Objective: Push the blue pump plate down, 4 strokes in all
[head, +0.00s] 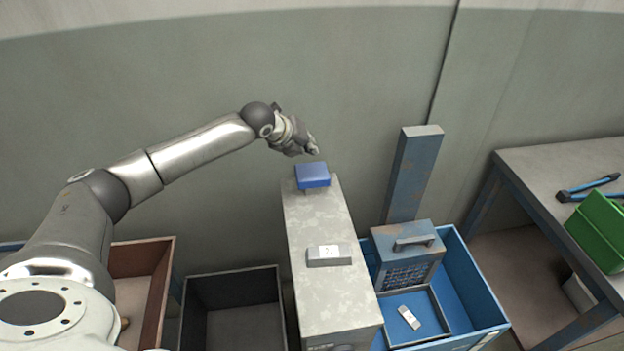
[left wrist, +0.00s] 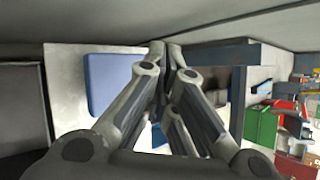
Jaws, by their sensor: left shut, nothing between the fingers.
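The blue pump plate (head: 312,176) sits at the far end of the top of a tall grey cabinet (head: 318,222), on a short stem. In the left wrist view the blue plate (left wrist: 108,82) lies left of the fingers. My left gripper (head: 315,150) is shut and empty. It is above the plate's far edge and looks apart from it. In the left wrist view the closed fingers (left wrist: 165,50) cover part of the cabinet top. My right gripper is not in view.
A grey block with a white label (head: 328,255) is on the cabinet top. A dark open bin (head: 232,280) stands left of the cabinet. A blue tray (head: 470,290) with a blue-grey box (head: 408,250) and a blue post (head: 412,175) stand right. A workbench (head: 540,165) holds a green bin (head: 598,230).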

